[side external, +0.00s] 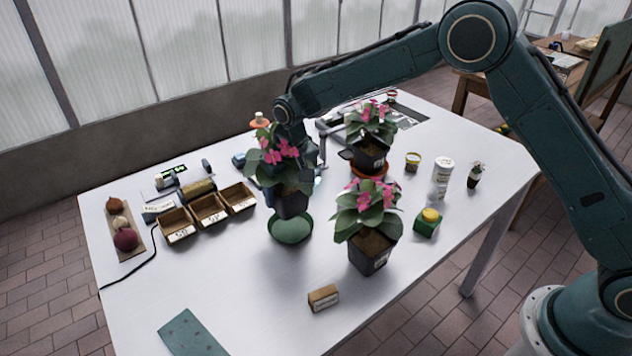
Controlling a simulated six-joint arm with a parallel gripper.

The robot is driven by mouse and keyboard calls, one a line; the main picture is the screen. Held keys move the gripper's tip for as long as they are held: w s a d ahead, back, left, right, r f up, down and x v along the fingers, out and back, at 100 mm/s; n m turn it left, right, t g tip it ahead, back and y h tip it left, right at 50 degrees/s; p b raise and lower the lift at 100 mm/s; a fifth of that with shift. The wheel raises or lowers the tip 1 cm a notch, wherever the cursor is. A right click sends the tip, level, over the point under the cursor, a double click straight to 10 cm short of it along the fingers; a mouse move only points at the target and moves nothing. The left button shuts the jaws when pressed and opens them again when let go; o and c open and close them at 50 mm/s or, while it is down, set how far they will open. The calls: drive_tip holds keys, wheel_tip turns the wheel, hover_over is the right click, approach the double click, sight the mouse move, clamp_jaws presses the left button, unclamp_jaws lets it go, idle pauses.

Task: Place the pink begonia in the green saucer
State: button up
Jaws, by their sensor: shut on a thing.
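A pink-flowered begonia in a dark square pot (291,205) hangs from my gripper (300,165), whose fingers are mostly hidden by leaves and blooms. The green saucer (291,231) lies on the white table just below this pot. The pot overlaps the saucer's back part in the picture; whether it touches the saucer I cannot tell. A second pink begonia (370,152) stands in a dark pot on an orange-brown saucer (369,173) farther back. A third pink begonia (368,222) stands in a dark pot directly on the table, right of the green saucer.
Small labelled boxes (208,210) stand left of the saucer. A green box with a yellow top (427,222), a white canister (442,178) and a small potted plant (475,175) stand at right. A small brown block (323,298) lies in front. The front left table is mostly clear.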

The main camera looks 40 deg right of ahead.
sight(290, 189)
drive_tip(key=shift+f, duration=2.8)
drive_tip(key=shift+f, duration=0.3)
drive_tip(key=o, duration=1.1)
drive_tip(key=shift+o, duration=0.2)
drive_tip(key=r, duration=0.3)
drive_tip(key=s+r, duration=0.1)
drive_tip(key=r, duration=0.7)
drive_tip(key=shift+s+r, duration=0.15)
drive_tip(key=shift+s, duration=0.1)
drive_tip(key=shift+s+r, duration=0.1)
drive_tip(key=shift+r, duration=0.5)
